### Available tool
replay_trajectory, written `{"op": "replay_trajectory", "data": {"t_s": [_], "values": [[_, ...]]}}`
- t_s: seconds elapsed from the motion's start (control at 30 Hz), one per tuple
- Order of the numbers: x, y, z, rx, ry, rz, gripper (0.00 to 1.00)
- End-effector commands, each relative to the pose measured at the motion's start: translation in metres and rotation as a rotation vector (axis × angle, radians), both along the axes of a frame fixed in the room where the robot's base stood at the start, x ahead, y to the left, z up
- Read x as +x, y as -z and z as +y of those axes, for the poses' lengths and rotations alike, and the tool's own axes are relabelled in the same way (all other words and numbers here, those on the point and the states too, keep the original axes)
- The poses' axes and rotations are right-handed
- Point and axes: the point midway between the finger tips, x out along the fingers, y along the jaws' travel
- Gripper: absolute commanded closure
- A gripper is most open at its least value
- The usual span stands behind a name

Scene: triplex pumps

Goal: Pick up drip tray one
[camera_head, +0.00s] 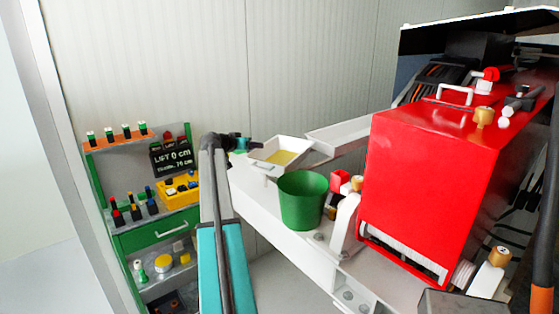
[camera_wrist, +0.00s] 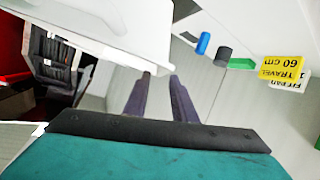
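A white open tray (camera_head: 259,156) with yellowish contents sits on the pale frame beside the green bucket; I take it as the drip tray, though no number is legible. It has a small handle on its near side. My gripper (camera_head: 256,145) is at the tray's left end. In the wrist view a large white body (camera_wrist: 110,32), probably this tray, fills the upper left. My gripper's two dark fingers (camera_wrist: 162,77) stand apart with a gap between them, tips close below its edge. Whether they touch it cannot be told.
A green bucket (camera_head: 303,203) stands right of the tray, close to it. A second white trough (camera_head: 340,136) lies behind, towards the red pump housing (camera_head: 428,185). A shelf rack (camera_head: 125,146) with tools and a lift display (camera_head: 175,157) stands at left.

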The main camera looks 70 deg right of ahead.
Motion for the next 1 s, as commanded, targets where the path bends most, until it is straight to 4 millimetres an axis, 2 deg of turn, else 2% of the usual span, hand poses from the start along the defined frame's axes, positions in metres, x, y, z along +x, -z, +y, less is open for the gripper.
{"op": "replay_trajectory", "data": {"t_s": [0.37,1.0], "values": [[-0.001,0.001,-0.003,0.0,0.001,0.0,0.76],[-0.014,0.021,-0.045,0.0,0.001,0.0,0.76]]}}
